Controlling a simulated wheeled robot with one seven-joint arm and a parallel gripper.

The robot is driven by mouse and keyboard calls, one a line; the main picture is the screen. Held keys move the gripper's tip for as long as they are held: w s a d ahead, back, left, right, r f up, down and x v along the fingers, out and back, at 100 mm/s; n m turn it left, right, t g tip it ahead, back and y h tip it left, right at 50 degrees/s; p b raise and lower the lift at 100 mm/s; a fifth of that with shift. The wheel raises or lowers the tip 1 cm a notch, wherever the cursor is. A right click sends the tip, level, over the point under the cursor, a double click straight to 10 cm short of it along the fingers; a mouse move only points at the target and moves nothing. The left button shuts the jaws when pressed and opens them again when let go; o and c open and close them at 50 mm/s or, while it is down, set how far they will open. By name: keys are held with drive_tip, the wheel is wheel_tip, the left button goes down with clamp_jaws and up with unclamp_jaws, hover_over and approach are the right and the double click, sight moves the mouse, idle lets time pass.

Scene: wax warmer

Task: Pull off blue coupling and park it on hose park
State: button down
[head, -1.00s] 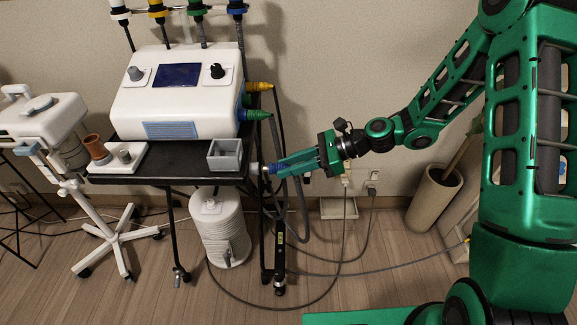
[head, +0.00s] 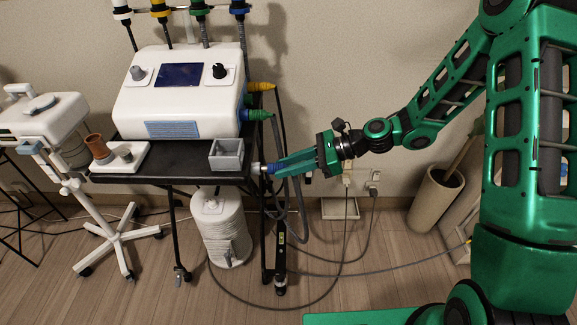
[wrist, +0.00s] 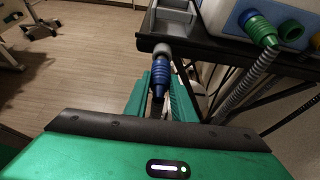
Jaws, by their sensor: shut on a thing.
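The blue coupling (head: 270,168) is between the fingers of my gripper (head: 279,166), at the right edge of the black cart top. In the wrist view the ribbed blue coupling (wrist: 160,73) sits between the green fingers of my gripper (wrist: 160,90), which is shut on it. A pale grey round fitting, probably the hose park (wrist: 162,50), is at the far end of the coupling by the cart edge. The two look lined up and touching; I cannot tell how far they are engaged. The fingers partly hide the coupling and its hose.
The white machine (head: 180,95) stands on the black cart (head: 180,178), with green (head: 257,115) and yellow (head: 262,87) couplings on its right side. A grey open box (head: 226,155) is close to my gripper. Dark hoses hang below. The floor at front is clear.

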drive_tip(key=shift+a, duration=0.9)
idle(0.3)
drive_tip(key=c, duration=1.4)
unclamp_jaws()
drive_tip(key=shift+d+r, duration=0.1)
drive_tip(key=shift+d, duration=0.1)
drive_tip(key=v, duration=0.7)
drive_tip(key=shift+d, duration=0.3)
drive_tip(key=shift+r, duration=0.15)
